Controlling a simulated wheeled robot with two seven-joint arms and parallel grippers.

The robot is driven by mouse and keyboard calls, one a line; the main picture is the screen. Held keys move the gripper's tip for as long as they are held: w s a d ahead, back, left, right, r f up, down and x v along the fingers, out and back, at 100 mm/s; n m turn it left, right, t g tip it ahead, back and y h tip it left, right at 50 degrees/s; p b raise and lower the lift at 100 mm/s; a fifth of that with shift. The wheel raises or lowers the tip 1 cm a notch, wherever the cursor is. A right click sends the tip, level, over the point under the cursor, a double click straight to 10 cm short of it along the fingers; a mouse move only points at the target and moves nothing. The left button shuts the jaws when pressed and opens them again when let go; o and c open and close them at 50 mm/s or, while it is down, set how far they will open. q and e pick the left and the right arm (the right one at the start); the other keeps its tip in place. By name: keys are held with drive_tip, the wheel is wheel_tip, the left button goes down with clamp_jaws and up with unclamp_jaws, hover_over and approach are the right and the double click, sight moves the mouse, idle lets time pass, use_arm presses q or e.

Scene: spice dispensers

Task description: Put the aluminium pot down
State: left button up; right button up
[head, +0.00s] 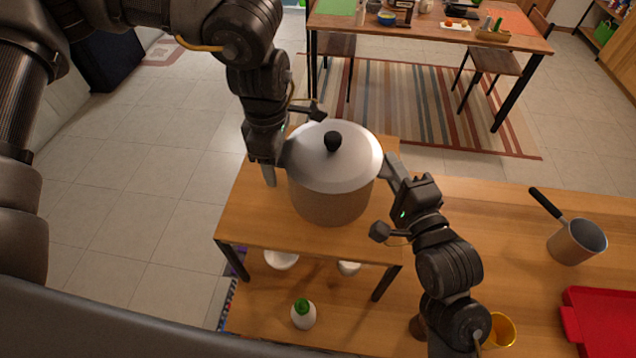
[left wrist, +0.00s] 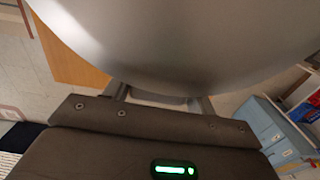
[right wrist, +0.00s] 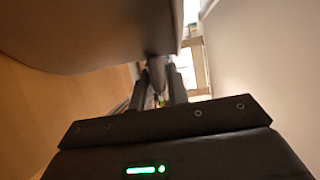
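The aluminium pot (head: 331,201), with a domed lid and black knob, is upright over the small wooden table (head: 240,215). I cannot tell whether its base touches the tabletop. My left gripper (head: 274,172) is at the pot's left side. In the left wrist view its fingers are spread wide, with a grey handle (left wrist: 160,97) between them, below the pot's curved side. My right gripper (head: 389,168) is at the pot's right side. In the right wrist view its fingers are close together on the pot's other handle (right wrist: 157,75). The left handle is hidden in the head view.
A saucepan (head: 576,241), a red tray (head: 605,318) and a yellow cup (head: 500,331) are on the wooden counter at right. A green-capped bottle (head: 303,315) and white dishes (head: 281,259) are low by the small table. A dining table (head: 430,33) stands behind.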

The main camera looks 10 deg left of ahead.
use_arm(q)
drive_tip(key=o, duration=0.3)
drive_tip(key=shift+r, duration=0.1)
use_arm(e)
drive_tip(key=o, duration=0.3)
drive_tip(key=shift+r, duration=0.1)
use_arm(q)
drive_tip(key=shift+o, duration=0.3)
drive_tip(key=o, duration=0.4)
drive_tip(key=shift+c, duration=0.2)
drive_tip(key=shift+r, duration=0.1)
wheel_tip(320, 180, up, 12)
drive_tip(key=shift+f, duration=0.1)
use_arm(e)
drive_tip(key=o, duration=0.8)
